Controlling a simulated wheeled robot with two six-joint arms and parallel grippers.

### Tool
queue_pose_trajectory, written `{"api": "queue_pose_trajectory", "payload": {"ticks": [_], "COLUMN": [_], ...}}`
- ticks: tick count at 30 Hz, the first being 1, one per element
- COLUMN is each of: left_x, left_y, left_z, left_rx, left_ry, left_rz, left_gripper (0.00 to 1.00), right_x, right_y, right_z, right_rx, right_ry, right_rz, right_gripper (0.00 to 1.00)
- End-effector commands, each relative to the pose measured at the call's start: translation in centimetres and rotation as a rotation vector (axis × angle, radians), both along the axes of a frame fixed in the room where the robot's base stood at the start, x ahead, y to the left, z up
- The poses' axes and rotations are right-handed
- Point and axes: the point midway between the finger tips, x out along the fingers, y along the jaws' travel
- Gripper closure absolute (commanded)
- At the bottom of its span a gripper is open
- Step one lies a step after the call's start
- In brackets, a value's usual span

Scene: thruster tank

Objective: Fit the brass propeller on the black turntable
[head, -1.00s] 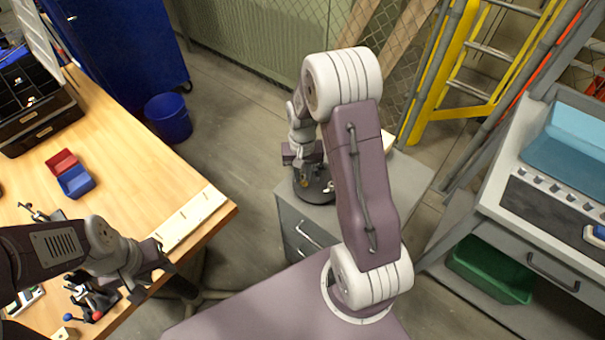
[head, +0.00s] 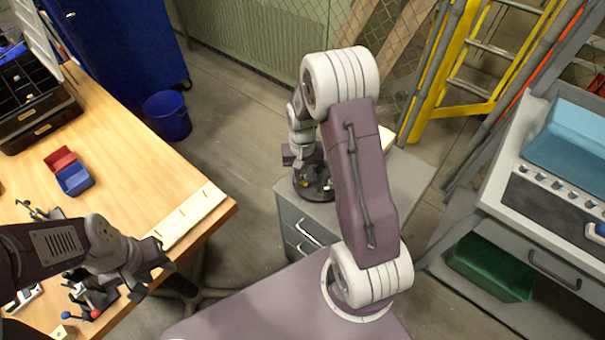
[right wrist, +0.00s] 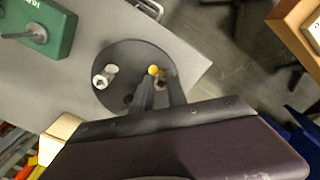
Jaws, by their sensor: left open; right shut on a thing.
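The black turntable (head: 300,194) is a dark round disc on top of the grey cabinet; it also shows in the right wrist view (right wrist: 125,53). A silver fitting (right wrist: 103,79) and a yellow-topped piece (right wrist: 153,70) stand on or just over the disc. My right gripper (right wrist: 160,88) reaches down over the turntable and is shut on a small brownish brass piece (right wrist: 161,79), which I take for the propeller. Its shape is mostly hidden by the fingers, and I cannot tell whether it touches the disc. My left gripper (head: 158,266) is open and empty over the wooden bench.
The wooden bench (head: 130,160) holds red (head: 60,158) and blue (head: 75,180) bins. A yellow ladder (head: 440,90) stands behind.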

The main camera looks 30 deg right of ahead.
Motion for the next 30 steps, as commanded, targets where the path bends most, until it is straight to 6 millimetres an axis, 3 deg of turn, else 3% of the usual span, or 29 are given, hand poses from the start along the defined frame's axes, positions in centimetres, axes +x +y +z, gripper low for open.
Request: {"api": "queue_pose_trajectory", "payload": {"ticks": [8,9,11,22,30], "left_x": [0.0,0.0,0.0,0.0,0.0], "left_y": [0.0,0.0,0.0,0.0,0.0], "left_z": [0.0,0.0,0.0,0.1,0.9], "left_rx": [0.000,0.000,0.000,0.000,0.000], "left_ry": [0.000,0.000,0.000,0.000,0.000], "left_rz": [0.000,0.000,0.000,0.000,0.000], "left_gripper": [0.59,0.59,0.59,0.59,0.59], "right_x": [0.0,0.0,0.0,0.1,0.1], "right_y": [0.0,0.0,0.0,0.0,0.0], "right_z": [-0.2,-0.2,-0.2,0.4,6.2], "right_rx": [0.000,0.000,0.000,-0.001,-0.001], "right_ry": [0.000,0.000,0.000,-0.002,-0.005], "right_rz": [0.000,0.000,0.000,0.000,0.000], "right_gripper": [1.00,0.74,0.57,0.56,0.56]}}
